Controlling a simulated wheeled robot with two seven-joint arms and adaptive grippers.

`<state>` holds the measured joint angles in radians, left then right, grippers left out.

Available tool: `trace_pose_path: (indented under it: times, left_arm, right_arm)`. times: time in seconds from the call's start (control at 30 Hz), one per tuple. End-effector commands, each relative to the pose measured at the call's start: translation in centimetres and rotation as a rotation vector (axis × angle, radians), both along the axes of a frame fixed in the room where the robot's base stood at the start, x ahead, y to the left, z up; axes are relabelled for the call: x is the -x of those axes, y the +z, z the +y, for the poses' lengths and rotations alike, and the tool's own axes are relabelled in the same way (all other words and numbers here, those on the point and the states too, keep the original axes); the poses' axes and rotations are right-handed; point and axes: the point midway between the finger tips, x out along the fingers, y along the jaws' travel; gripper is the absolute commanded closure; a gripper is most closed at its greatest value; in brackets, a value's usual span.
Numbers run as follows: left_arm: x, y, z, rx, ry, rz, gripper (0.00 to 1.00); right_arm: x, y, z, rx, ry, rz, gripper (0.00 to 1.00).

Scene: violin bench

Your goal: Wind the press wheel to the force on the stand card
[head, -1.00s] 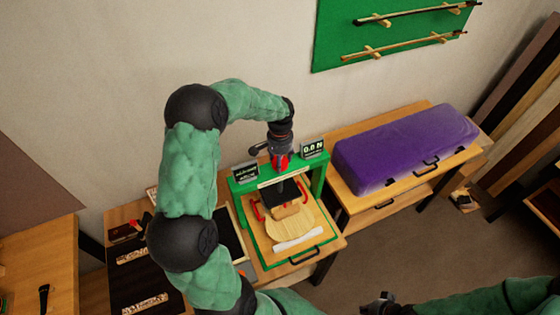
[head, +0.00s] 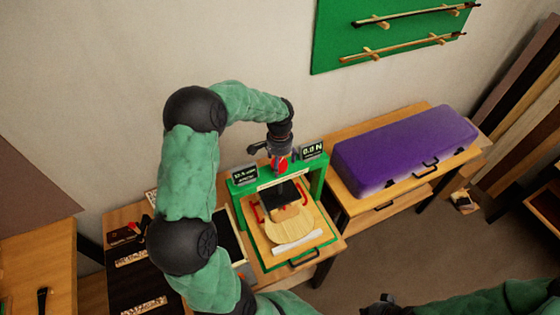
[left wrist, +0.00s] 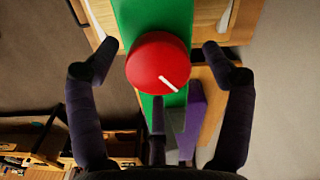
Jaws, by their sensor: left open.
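The green press (head: 236,190) stands on the bench with its red wheel (head: 281,163) on top. The wheel, with a white mark, is also seen from above in the left wrist view (left wrist: 158,64). My left gripper (head: 279,150) is over the wheel. A small readout (head: 313,150) at the press's right appears to read 0.0 N. A dark card (head: 244,173) at its left is too small to read surely. My right gripper (head: 380,304) is at the bottom edge, its jaws unclear.
A pale wooden plate (head: 290,228) lies under the press's dark block. A purple case (head: 405,150) lies on the bench to the right. A green board (head: 395,30) with bows hangs on the wall. My left arm hides part of the bench left of the press.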

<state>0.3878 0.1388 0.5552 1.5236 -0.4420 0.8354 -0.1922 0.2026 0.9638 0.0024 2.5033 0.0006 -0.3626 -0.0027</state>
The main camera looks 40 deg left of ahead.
Motion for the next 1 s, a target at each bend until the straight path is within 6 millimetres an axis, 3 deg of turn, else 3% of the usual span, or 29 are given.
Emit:
trace_pose_path:
  times: [0.17, 0.6, 0.8, 1.0]
  left_arm:
    - [-0.1, 1.7, 0.0, -0.002, 0.000, -0.003, 0.19]
    - [-0.2, 9.8, 0.0, -0.001, -0.001, -0.005, 0.19]
    - [-0.2, 11.6, 0.0, -0.001, -0.001, -0.002, 0.19]
    - [-0.2, 12.0, 0.0, -0.001, -0.001, -0.002, 0.19]
  right_arm:
    - [0.0, 0.0, 0.0, 0.000, 0.000, 0.000, 1.00]
    - [0.0, 0.0, 0.0, 0.000, 0.000, 0.000, 1.00]
    - [0.0, 0.0, 0.0, 0.000, 0.000, 0.000, 1.00]
    - [0.0, 0.0, 0.0, 0.000, 0.000, 0.000, 1.00]
